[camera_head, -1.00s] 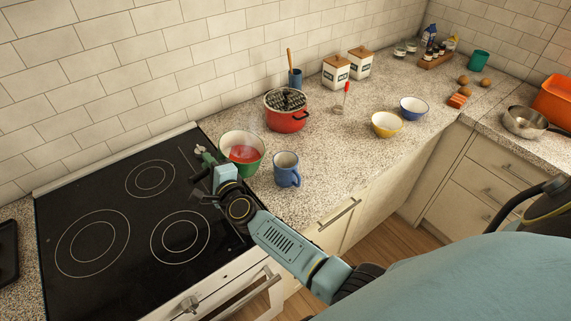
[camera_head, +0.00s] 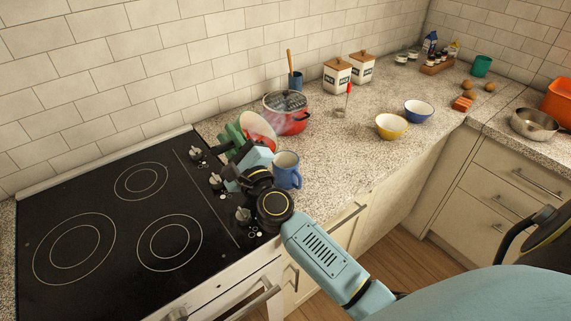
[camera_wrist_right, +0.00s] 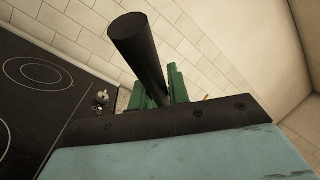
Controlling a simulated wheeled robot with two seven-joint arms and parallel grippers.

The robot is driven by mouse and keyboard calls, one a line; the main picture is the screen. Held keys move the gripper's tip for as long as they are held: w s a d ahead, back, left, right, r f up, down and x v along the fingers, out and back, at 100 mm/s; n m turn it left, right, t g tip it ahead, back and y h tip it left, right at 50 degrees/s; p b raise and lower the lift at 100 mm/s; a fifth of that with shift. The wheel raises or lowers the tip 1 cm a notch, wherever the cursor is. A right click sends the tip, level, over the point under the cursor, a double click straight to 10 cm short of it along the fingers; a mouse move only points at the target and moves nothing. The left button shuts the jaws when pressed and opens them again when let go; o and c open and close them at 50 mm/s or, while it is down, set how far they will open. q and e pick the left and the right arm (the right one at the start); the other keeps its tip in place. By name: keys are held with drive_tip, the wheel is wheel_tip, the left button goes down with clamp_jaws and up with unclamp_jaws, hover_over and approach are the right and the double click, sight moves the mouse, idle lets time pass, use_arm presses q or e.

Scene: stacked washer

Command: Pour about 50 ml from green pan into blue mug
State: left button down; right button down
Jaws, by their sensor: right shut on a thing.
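The green pan (camera_head: 246,122), pale inside with red in it, is held tilted over at the stove's right edge, its opening facing right. My right gripper (camera_head: 233,162) is shut on it; a dark handle (camera_wrist_right: 139,48) stands up in the right wrist view. The blue mug (camera_head: 288,172) stands upright on the counter just right of the gripper and in front of the pan. The pan's lower rim is partly hidden, and I cannot tell whether liquid falls or what the mug holds. My left gripper is not in view.
A red pot (camera_head: 290,120) with a glass lid stands close behind the pan and mug. The black stove (camera_head: 125,235) fills the left. Yellow (camera_head: 391,126) and blue (camera_head: 418,110) bowls stand farther right. The counter right of the mug is clear.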

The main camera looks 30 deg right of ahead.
drive_tip(key=shift+s+d+f+m+t+h+b, duration=0.1)
drive_tip(key=shift+s+d+m+t+h+b, duration=0.25)
drive_tip(key=shift+b, duration=0.85)
drive_tip(key=shift+s+d+m+t+h+b, duration=0.1)
drive_tip(key=shift+d+m+t+b, duration=0.15)
drive_tip(key=shift+m+b, duration=0.65)
drive_tip(key=shift+s+d+r+b, duration=0.15)
drive_tip(key=shift+d+r+b, duration=0.05)
drive_tip(key=shift+b, duration=0.25)
drive_tip(key=shift+s, duration=0.1)
drive_tip(key=shift+s+d, duration=0.15)
drive_tip(key=shift+d, duration=0.1)
drive_tip(key=shift+s+d+r+m+t+h+b, duration=0.4)
drive_tip(key=shift+m+h+b, duration=0.2)
drive_tip(key=shift+b, duration=0.5)
drive_tip(key=shift+w, duration=0.1)
